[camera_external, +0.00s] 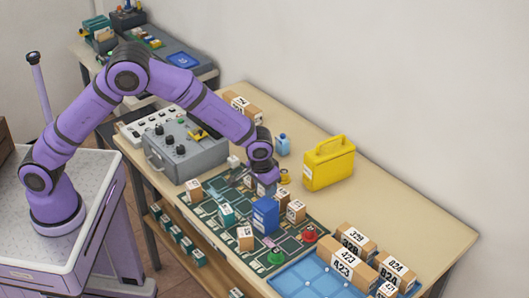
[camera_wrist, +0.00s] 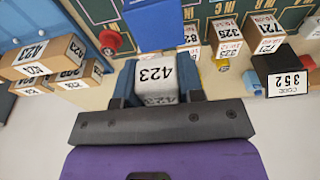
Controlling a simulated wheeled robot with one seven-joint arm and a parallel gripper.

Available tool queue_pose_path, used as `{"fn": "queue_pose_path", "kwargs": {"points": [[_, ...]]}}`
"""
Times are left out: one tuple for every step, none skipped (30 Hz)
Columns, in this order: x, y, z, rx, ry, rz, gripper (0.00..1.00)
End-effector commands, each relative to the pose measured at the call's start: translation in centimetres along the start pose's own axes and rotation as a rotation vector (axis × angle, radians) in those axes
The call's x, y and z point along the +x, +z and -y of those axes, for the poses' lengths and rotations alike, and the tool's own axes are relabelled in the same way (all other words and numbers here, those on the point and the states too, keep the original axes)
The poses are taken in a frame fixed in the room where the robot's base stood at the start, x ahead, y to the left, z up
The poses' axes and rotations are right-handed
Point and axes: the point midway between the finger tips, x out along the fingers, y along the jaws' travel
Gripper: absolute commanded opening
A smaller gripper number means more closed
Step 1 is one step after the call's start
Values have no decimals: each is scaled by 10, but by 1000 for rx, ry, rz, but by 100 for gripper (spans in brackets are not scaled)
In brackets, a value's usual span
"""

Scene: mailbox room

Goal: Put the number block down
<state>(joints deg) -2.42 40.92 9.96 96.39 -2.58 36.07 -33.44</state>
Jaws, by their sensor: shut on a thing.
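My gripper (camera_wrist: 156,68) is shut on the number block (camera_wrist: 155,82), a pale block printed 423, which reads upside down in the wrist view. Its blue fingers press on the block's left and right sides. In the external view my gripper (camera_external: 266,186) is low over the dark green board (camera_external: 204,194), just behind the blue box (camera_external: 265,214). The held block cannot be made out clearly there. The blue box also shows ahead of the block in the wrist view (camera_wrist: 153,24). Whether the block touches a surface below cannot be told.
A red button (camera_external: 310,234) and green button (camera_external: 275,258) sit near a blue tray (camera_external: 303,277). Cardboard boxes (camera_external: 347,263) stand right; a yellow case (camera_external: 329,165) stands behind. The table's right back is clear.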

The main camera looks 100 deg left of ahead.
Motion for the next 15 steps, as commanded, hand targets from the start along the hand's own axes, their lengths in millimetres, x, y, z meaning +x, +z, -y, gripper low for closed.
{"fn": "queue_pose_path", "kwargs": {"points": [[5, -1, -2, 0, -2, 2, 13], [10, 0, -1, 0, -2, 3, 13], [16, 2, -1, 0, -2, 3, 13], [20, 2, -1, 1, -2, 4, 13], [25, 3, -1, 1, -2, 3, 13], [30, 4, -1, 1, -2, 3, 13], [33, 4, -1, 1, -2, 2, 13], [34, 4, -1, 0, -1, 2, 13], [36, 4, -1, 0, -1, 1, 13], [36, 4, -1, 0, 0, 1, 13], [36, 4, -1, 0, 0, 0, 13], [35, 4, -1, 0, 0, 0, 13], [35, 4, -1, 0, 0, 0, 13], [35, 4, -1, 0, 0, 0, 13], [35, 4, -1, 0, 0, 0, 13]]}}
